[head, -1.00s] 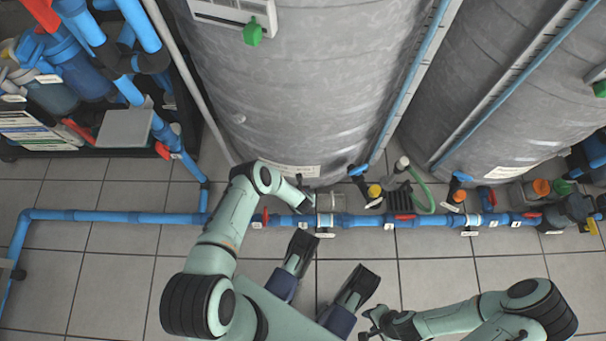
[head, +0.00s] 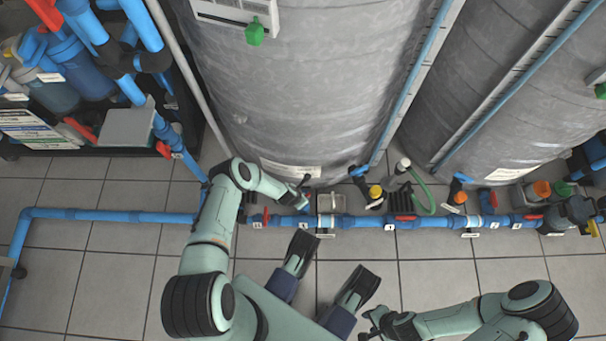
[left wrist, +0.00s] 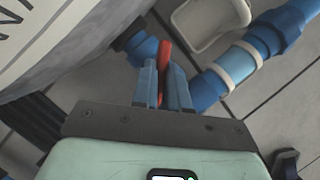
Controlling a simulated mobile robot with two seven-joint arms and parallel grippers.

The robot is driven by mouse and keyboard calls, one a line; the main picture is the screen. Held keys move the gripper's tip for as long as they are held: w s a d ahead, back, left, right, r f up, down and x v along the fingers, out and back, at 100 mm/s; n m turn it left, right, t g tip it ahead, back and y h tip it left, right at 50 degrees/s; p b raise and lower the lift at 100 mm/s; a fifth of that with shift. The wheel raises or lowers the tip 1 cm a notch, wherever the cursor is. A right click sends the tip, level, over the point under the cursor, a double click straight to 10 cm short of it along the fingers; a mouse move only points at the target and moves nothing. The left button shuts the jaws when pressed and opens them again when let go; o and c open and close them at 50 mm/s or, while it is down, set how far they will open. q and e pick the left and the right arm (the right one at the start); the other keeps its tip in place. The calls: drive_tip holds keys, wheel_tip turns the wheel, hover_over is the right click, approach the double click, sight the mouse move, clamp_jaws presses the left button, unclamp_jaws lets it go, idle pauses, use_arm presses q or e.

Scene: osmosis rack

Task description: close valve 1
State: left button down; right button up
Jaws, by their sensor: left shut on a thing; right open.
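My left gripper (head: 303,205) is at the blue floor pipe (head: 350,221), beside the foot of the large grey tank. In the left wrist view its two blue fingers (left wrist: 163,88) are shut on a red valve handle (left wrist: 165,62), which stands between them. The head view does not show the held handle clearly. Another red handle (head: 405,217) is farther right on the pipe. Small white labels sit along the pipe, but I cannot read which valve is number 1. My right gripper (head: 370,322) is open and empty above the floor at the bottom, away from the pipe.
Grey tanks (head: 290,90) stand close behind the pipe. A metal bracket (head: 331,203) is just right of my left gripper. A green hose (head: 424,195) and small fittings lie farther right. The tiled floor (head: 440,270) in front is largely clear.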

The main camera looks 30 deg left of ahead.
use_arm(q)
drive_tip(key=m+h, duration=0.1)
drive_tip(key=m, duration=0.2)
drive_tip(key=shift+a+f+g, duration=0.1)
drive_tip(key=shift+f+g, duration=0.05)
drive_tip(key=shift+g, duration=0.25)
drive_tip(key=m+g+h, duration=0.1)
drive_tip(key=m, duration=0.3)
drive_tip(key=shift+a+m, duration=0.15)
drive_tip(key=shift+m, duration=0.15)
use_arm(e)
drive_tip(key=shift+s, duration=0.25)
use_arm(q)
drive_tip(key=shift+m, duration=0.3)
drive_tip(key=c, duration=1.1)
unclamp_jaws()
drive_tip(key=shift+f, duration=0.1)
drive_tip(key=shift+c, duration=0.2)
drive_tip(key=shift+w, duration=0.1)
use_arm(e)
drive_tip(key=shift+w, duration=0.1)
